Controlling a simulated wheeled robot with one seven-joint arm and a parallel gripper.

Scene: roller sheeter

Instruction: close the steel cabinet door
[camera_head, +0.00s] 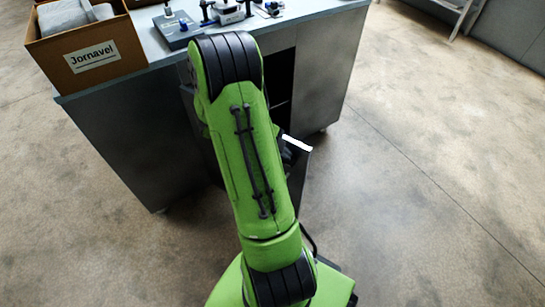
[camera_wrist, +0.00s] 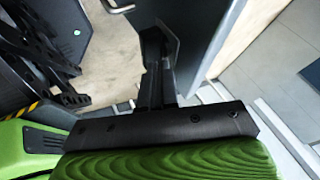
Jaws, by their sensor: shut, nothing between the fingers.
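The steel cabinet (camera_head: 325,70) stands under the worktop, with a dark open compartment in its front. Its door (camera_head: 299,180) stands open and juts out toward me, largely hidden behind my green arm. A pale handle (camera_head: 297,143) shows at the door's top edge. In the wrist view the door is a grey panel (camera_wrist: 207,35), with a handle bar (camera_wrist: 121,9) at the upper left. My gripper (camera_wrist: 158,35) is shut and empty, its fingers beside the door panel. I cannot tell whether they touch it. In the head view my arm hides most of the gripper.
A cardboard box (camera_head: 92,62) labelled Jornavel sits on the worktop's left end. A small device (camera_head: 178,27) and other tools stand on the worktop (camera_head: 125,83). Bare concrete floor (camera_head: 420,180) is clear to the right. A rack leg (camera_head: 461,18) stands at the upper right.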

